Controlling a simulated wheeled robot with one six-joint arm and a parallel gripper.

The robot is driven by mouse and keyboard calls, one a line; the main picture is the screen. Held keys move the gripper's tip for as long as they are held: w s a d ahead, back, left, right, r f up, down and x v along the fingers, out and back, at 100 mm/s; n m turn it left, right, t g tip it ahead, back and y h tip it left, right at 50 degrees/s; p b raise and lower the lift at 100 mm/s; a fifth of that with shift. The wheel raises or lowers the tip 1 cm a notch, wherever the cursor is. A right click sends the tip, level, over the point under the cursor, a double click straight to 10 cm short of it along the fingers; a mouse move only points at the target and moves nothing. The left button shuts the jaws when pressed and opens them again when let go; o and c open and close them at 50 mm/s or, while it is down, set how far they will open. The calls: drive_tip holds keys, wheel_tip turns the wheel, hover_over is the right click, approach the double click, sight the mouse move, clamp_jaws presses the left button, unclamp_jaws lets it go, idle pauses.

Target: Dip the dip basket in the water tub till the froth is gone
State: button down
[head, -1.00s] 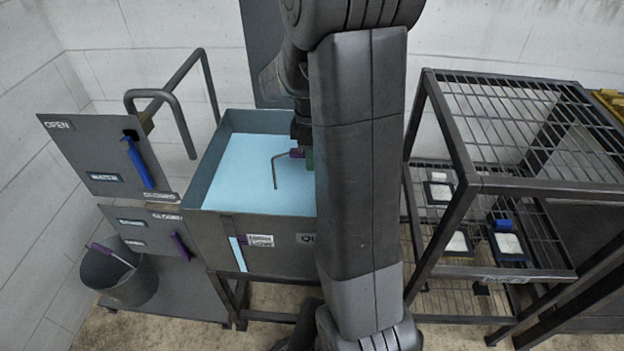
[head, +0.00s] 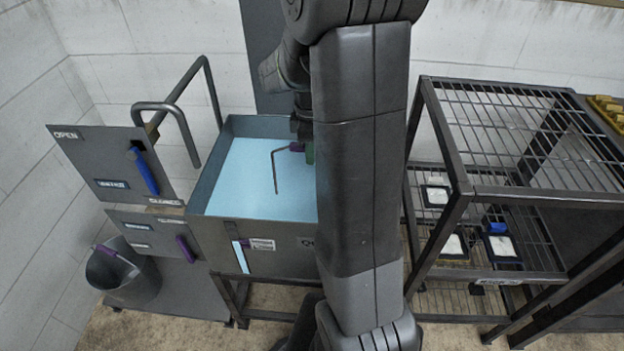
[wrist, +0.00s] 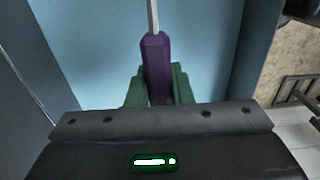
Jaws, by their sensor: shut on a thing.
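The water tub (head: 262,232) is a grey metal box filled with light blue water, with no froth visible on the part that shows. My gripper (wrist: 155,92) has green fingers and is shut on the purple handle (wrist: 156,62) of the dip basket. In the head view the handle (head: 296,147) is over the tub, with its bent grey rod (head: 274,172) reaching down to the water. The basket itself does not show; I cannot tell whether it is under the water. My arm hides the right part of the tub.
Left of the tub stand panels with a blue lever (head: 146,172) and a purple lever (head: 185,249). A grey bucket (head: 128,290) is below them. A bent pipe (head: 178,108) rises behind. A wire rack (head: 470,190) with several framed pieces stands at the right.

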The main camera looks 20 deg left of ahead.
wheel_tip(320, 180, up, 18)
drive_tip(key=p, duration=1.4)
drive_tip(key=shift+f, duration=0.1)
idle(1.3)
wheel_tip(320, 180, up, 12)
drive_tip(key=p, duration=0.7)
drive_tip(key=shift+p, duration=0.3)
drive_tip(key=shift+f, duration=0.1)
